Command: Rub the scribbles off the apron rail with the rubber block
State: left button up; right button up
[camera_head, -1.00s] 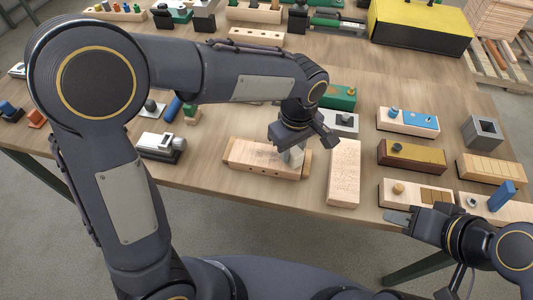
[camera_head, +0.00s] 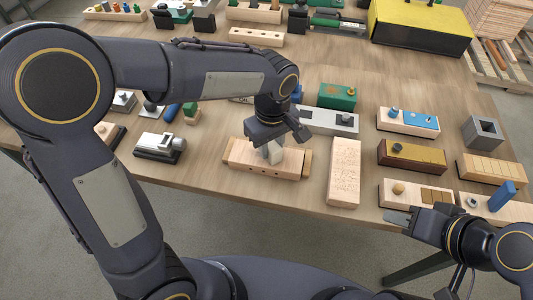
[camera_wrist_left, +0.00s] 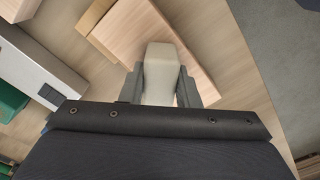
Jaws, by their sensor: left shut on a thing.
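The apron rail (camera_head: 240,153), a pale wooden bar with dark holes along its front side, lies near the table's front edge. It also shows in the left wrist view (camera_wrist_left: 122,30). My left gripper (camera_head: 272,150) is shut on the pale grey rubber block (camera_wrist_left: 160,72) and holds it at the rail's top, around its middle. Whether the block touches the wood is hard to tell. The gripper and block hide part of the top, and I cannot make out scribbles on the visible part. My right gripper (camera_head: 396,217) is by the front edge at right, away from the rail.
A pale board with faint marks (camera_head: 343,172) lies close right of the rail. A grey-topped block (camera_head: 335,122) and a green block (camera_head: 337,96) stand behind it. A white-and-black fixture (camera_head: 160,146) stands left. Several wooden fixtures fill the right side.

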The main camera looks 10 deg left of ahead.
pick_arm(q)
jog(key=shift+f, duration=0.1)
jog(key=shift+d, duration=0.1)
jog(key=shift+d, duration=1.2)
jog(key=shift+r+p, duration=0.65)
jog(key=shift+r, duration=0.05)
jog(key=shift+r, duration=0.1)
notch_tip(320, 180, up, 7)
jog(key=p, duration=0.5)
jog(key=shift+p, duration=0.35)
